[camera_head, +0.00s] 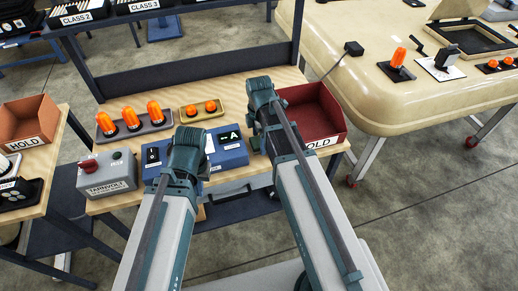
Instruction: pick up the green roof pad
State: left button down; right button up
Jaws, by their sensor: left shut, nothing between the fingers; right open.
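I cannot make out a green roof pad in this view. My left gripper (187,138) is over the front of the workbench, in front of the blue switch box; it is shut and empty. My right gripper (261,90) is over the bench between the small yellow tray and the red HOLD bin; it is open, with its fingers mostly hidden behind the wrist. The cream cab roof (400,113) is at the right. On it are an orange beacon (398,58) on a dark base and a black fitting on a white pad (457,73).
The bench holds a grey tray of orange beacons (131,118), a yellow tray (186,110), a blue switch box (233,158), a grey box with a red knob (118,182) and the red HOLD bin (325,102). Another HOLD bin (27,113) stands left.

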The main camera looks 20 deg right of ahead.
aim_at(259, 141)
jog(key=shift+f, duration=0.55)
pick_arm(q)
jog(key=shift+f, duration=0.45)
pick_arm(e)
jog(key=shift+r, duration=0.1)
jog(key=c, duration=1.5)
jog(key=shift+o, duration=0.2)
pick_arm(q)
jog(key=shift+r, duration=0.1)
